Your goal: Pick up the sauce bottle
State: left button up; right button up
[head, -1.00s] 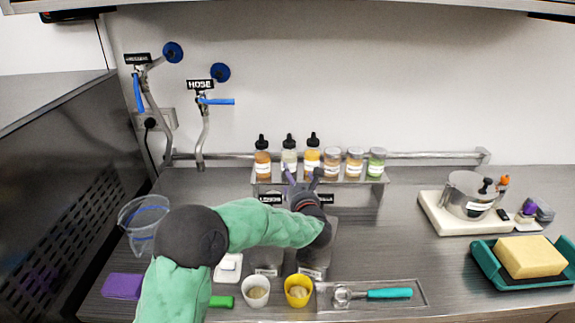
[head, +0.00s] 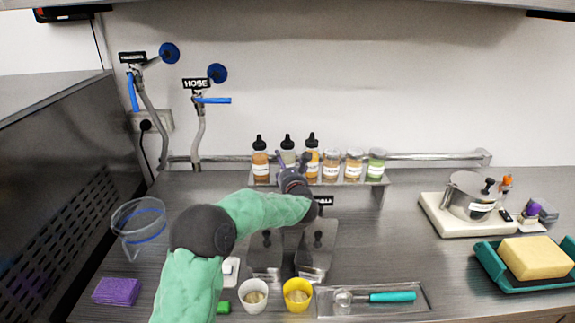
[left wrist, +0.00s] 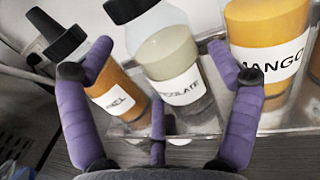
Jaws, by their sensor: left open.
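Three sauce bottles with black caps stand on the clear shelf at the back. The left one (head: 260,166) is brown-orange, the middle one (head: 287,144) is pale, and the right one (head: 312,151) is orange. My left gripper (head: 294,168) is open in front of the middle bottle and hides its lower part. In the left wrist view, the pale bottle (left wrist: 165,48), its label ending in "LATE", is between the spread purple fingers (left wrist: 160,72). The brown-orange bottle (left wrist: 115,88) is behind the left finger, and the bottle marked MANGO (left wrist: 268,25) is by the right finger.
Several jars (head: 354,166) share the shelf (head: 348,181) at right. Metal lidded bins (head: 318,252) lie under my arm. A white cup (head: 253,297) and a yellow cup (head: 298,296) stand at the front.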

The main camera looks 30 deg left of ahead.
aim_at(286, 155)
pick_arm(q)
jog(key=shift+w+a+r, duration=0.1)
jog(key=shift+w+a, duration=0.35)
jog(key=shift+a, duration=0.05)
jog(key=c, duration=0.9)
jog(key=shift+c, duration=0.2)
jog(key=shift+r, duration=0.1)
jog(key=shift+r, duration=0.5)
notch_tip(286, 155, up, 2)
jog(key=shift+r+p, duration=0.15)
jog(key=shift+p, duration=0.35)
jog(key=s+d+r+p, duration=0.3)
jog(key=s+d+r, duration=0.6)
jog(key=s, duration=0.1)
jog(key=shift+s+d+r, duration=0.15)
jog(key=shift+s+r, duration=0.1)
jog(key=shift+s, duration=0.05)
